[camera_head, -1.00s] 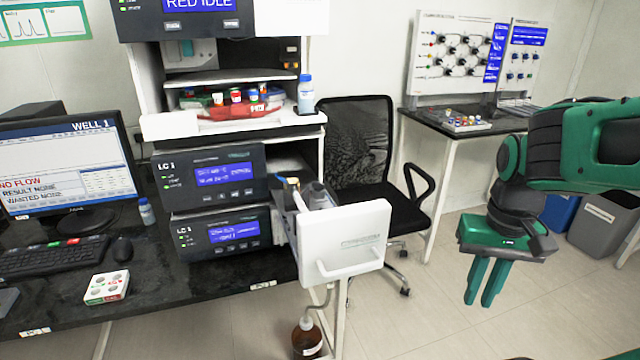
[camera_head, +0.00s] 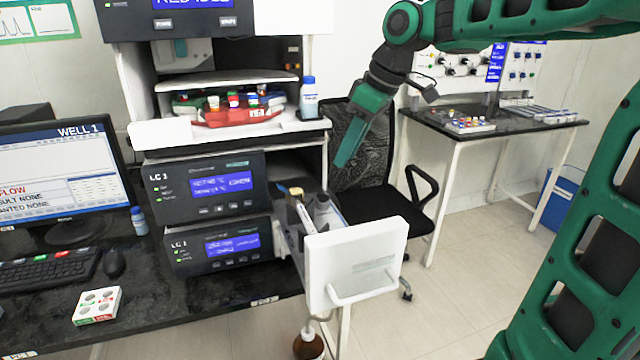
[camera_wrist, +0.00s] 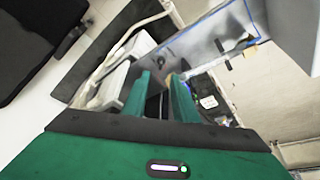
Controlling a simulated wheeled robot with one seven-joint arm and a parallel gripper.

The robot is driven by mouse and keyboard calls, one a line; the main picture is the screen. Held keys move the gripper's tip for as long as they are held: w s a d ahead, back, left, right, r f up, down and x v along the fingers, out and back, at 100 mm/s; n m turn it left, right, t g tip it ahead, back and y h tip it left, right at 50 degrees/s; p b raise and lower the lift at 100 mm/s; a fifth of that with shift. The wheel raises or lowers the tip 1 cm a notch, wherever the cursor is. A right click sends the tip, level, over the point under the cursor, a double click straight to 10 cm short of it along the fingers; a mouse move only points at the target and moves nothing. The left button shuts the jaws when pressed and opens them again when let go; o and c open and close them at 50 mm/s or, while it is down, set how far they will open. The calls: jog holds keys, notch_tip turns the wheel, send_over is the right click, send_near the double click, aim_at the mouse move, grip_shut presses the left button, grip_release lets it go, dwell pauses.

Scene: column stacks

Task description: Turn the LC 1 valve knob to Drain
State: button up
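The LC 1 stack has an upper black module (camera_head: 207,186) with a blue screen and a lower module (camera_head: 222,246) with a similar screen. A drawer with a white front panel (camera_head: 357,262) stands pulled out at their right. Inside it are a grey bottle (camera_head: 323,212) and a small orange-topped part (camera_head: 297,191). I cannot make out the valve knob or a Drain mark in either view. My gripper (camera_head: 343,158) points down above and behind the drawer, touching nothing visible. In the wrist view, its fingers (camera_wrist: 161,95) are apart and empty, with the drawer beyond.
A black chair (camera_head: 365,170) is behind the drawer. A side table (camera_head: 545,127) and open floor lie to the right.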

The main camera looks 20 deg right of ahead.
aim_at(323, 193)
jog(key=x, duration=1.1)
jog(key=shift+w+a+r, duration=0.15)
jog(key=shift+a+r, duration=0.05)
jog(key=shift+a, duration=0.15)
grip_shut()
